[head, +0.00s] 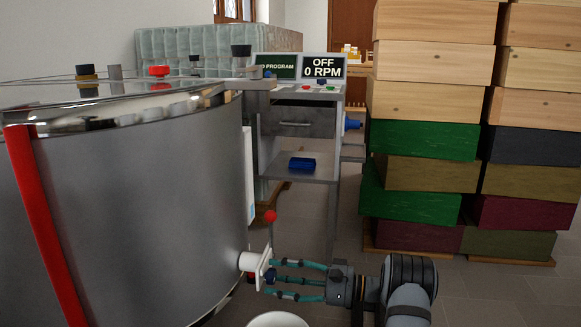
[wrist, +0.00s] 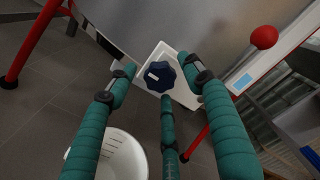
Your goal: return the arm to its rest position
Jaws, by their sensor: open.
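My gripper (head: 285,279) has teal fingers and is low at the right side of the steel tank (head: 150,190). Its fingers are spread open. In the wrist view, my gripper (wrist: 158,78) has its fingertips around a dark blue knob (wrist: 160,76) on a white valve plate (wrist: 150,55). The knob shows between the fingers, and I cannot tell whether any finger touches it. In the head view, the white valve fitting (head: 252,262) sticks out from the tank wall right at the fingertips.
A white bucket (head: 278,320) stands below the gripper. A red ball-topped lever (head: 270,216) rises beside the valve. A control stand (head: 305,120) reads "OFF 0 RPM", with a blue object (head: 302,163) on its shelf. Stacked wooden boxes (head: 425,150) fill the right.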

